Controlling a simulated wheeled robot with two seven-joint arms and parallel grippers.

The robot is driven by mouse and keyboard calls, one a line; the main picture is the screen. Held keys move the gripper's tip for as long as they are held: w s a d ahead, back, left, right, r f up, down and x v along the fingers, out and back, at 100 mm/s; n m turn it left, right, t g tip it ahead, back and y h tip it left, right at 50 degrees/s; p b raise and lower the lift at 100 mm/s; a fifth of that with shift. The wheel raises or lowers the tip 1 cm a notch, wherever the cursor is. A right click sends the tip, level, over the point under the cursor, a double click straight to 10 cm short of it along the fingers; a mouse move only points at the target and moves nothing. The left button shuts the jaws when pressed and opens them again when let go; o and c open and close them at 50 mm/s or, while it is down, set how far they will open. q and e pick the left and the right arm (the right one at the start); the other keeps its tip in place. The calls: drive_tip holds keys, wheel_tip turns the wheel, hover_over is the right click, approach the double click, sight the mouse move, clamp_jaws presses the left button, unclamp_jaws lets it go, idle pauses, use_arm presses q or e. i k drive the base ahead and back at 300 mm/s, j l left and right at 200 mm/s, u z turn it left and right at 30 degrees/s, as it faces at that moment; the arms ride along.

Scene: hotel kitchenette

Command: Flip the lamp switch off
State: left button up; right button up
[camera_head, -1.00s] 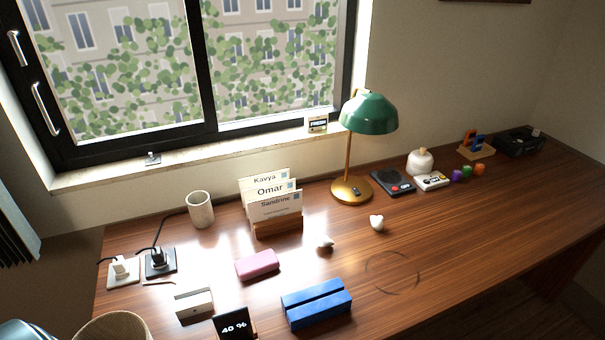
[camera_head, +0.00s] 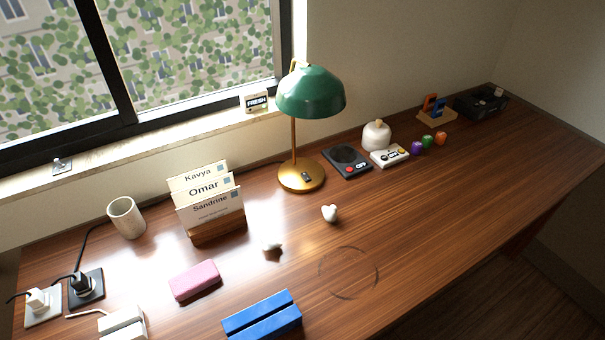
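A desk lamp with a green shade (camera_head: 311,92) and a brass stem stands on the wooden desk near the window sill. Its round brass base (camera_head: 293,183) carries a small dark switch (camera_head: 307,177) on its right side. Which way the switch is tipped is too small to tell. The underside of the shade is hidden, so I cannot see the bulb. Neither of my grippers shows in the view.
A card holder (camera_head: 218,228) with name cards stands left of the lamp. A black device (camera_head: 347,162) and a white controller (camera_head: 389,155) lie to its right. A white heart-shaped piece (camera_head: 330,213) sits in front. The desk's right front is clear.

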sight(305, 176)
drive_tip(key=l+u, duration=0.15)
drive_tip(key=u, duration=0.15)
drive_tip(key=l+u, duration=0.15)
drive_tip(key=u, duration=0.15)
drive_tip(key=l+u, duration=0.45)
drive_tip(key=l, duration=0.65)
drive_tip(key=l+u, duration=0.1)
drive_tip(key=l, duration=0.6)
drive_tip(key=k+l+u, duration=0.1)
drive_tip(key=l, duration=0.6)
drive_tip(key=k+l, duration=0.1)
drive_tip(key=l, duration=0.6)
drive_tip(key=k+l, duration=0.1)
drive_tip(key=l, duration=1)
drive_tip(key=k+l, duration=0.15)
drive_tip(key=l, duration=0.4)
drive_tip(key=l+u, duration=0.05)
